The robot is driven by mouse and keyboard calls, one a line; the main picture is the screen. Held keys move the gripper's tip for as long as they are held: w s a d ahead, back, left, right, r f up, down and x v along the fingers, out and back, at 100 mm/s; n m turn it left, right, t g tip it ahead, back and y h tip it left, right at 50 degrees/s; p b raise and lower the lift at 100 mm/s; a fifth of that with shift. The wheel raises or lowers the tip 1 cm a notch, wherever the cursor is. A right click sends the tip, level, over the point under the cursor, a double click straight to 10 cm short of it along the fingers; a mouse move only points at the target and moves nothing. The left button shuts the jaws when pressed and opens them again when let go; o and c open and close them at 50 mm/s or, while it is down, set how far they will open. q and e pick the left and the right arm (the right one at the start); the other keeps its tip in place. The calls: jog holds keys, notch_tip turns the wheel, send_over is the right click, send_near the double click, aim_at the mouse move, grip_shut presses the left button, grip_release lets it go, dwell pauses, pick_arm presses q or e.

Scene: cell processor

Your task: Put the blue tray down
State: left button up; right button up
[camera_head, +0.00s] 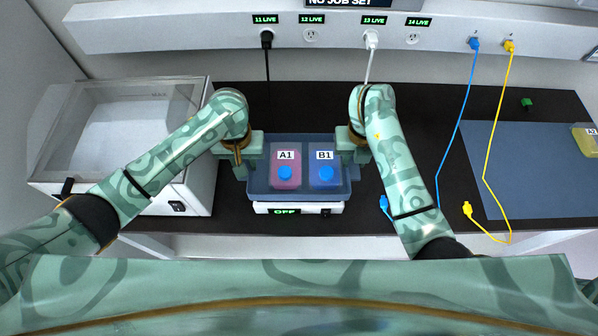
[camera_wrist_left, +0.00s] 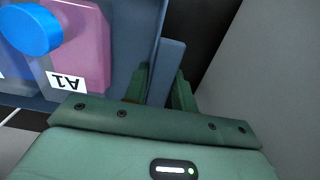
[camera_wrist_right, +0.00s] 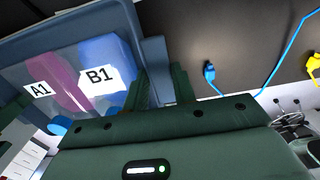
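The blue tray (camera_head: 304,193) is at the middle of the dark bench and holds a pink pack A1 (camera_head: 286,172) and a blue pack B1 (camera_head: 325,172), each with a blue round cap. My left gripper (camera_head: 242,166) is at the tray's left side; in the left wrist view its fingers close around the side handle (camera_wrist_left: 167,70). My right gripper (camera_head: 356,163) is at the right side; in the right wrist view its fingers close around the other handle (camera_wrist_right: 156,65). The tray looks level. Whether it touches the white device beneath is hidden.
The white device (camera_head: 262,208) shows OFF below the tray. A clear-lidded white box (camera_head: 130,125) stands left. A blue mat (camera_head: 525,170) lies right, with blue (camera_head: 456,140) and yellow (camera_head: 489,150) cables nearby. A socket rail (camera_head: 190,32) runs along the back.

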pick_arm(q)
jog(key=o, duration=0.4)
jog(key=shift+r, duration=0.1)
jog(key=shift+c, duration=0.2)
pick_arm(e)
jog(key=o, duration=0.4)
jog(key=shift+r, duration=0.1)
jog(key=shift+c, duration=0.2)
pick_arm(q)
jog(key=shift+s+r, duration=0.15)
jog(key=shift+s, duration=0.05)
pick_arm(e)
jog(key=shift+s+r, duration=0.1)
jog(key=shift+s, duration=0.1)
jog(key=shift+w, duration=0.1)
jog(key=shift+r, duration=0.1)
pick_arm(q)
notch_tip(320, 180, up, 12)
pick_arm(e)
notch_tip(320, 180, up, 12)
pick_arm(q)
jog(key=shift+s, duration=0.1)
pick_arm(e)
jog(key=shift+f, duration=0.2)
